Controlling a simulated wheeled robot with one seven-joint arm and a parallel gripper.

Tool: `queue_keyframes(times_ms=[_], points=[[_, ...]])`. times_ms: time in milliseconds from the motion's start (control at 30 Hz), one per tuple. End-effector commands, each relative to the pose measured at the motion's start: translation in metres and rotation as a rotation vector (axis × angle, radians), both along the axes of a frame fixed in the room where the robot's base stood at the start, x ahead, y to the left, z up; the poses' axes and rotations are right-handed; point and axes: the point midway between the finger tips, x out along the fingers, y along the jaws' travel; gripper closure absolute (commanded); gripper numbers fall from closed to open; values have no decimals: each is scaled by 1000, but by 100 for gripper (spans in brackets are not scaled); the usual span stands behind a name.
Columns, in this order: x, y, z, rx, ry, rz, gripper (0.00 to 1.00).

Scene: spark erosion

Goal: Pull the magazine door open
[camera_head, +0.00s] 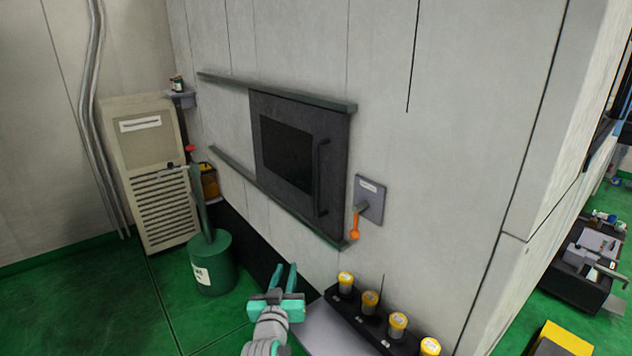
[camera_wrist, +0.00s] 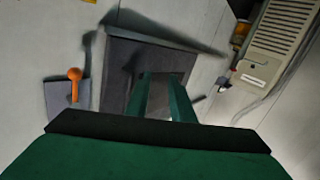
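The magazine door (camera_head: 297,157) is a dark grey panel with a black window, set between two horizontal rails on the pale wall. It appears shut. Its vertical black handle (camera_head: 321,177) is on its right side. My gripper (camera_head: 286,272), teal with two fingers, is below the door and apart from it; the fingers are spread with nothing between them. In the wrist view the door (camera_wrist: 118,75) is beyond the open fingers (camera_wrist: 160,80), which hide part of it.
A grey plate with an orange lever (camera_head: 354,224) is right of the door. A ledge with several yellow-capped holders (camera_head: 370,300) stands below right. A green canister (camera_head: 211,264) and a beige louvred cabinet (camera_head: 150,170) stand left. Green floor (camera_head: 180,310) is clear between.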

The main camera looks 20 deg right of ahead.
Motion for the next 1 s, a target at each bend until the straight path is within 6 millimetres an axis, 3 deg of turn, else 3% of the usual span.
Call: queue_keyframes(times_ms=[33, 200, 400, 500, 700, 1000], points=[[13, -7, 25, 2, -17, -21, 78], [43, -30, 98, 21, -51, -94, 78], [62, -54, 182, 53, -88, -176, 78], [66, -62, 212, 67, -103, -204, 78], [68, -71, 244, 83, -115, -235, 78], [92, -90, 247, 85, -116, -240, 78]])
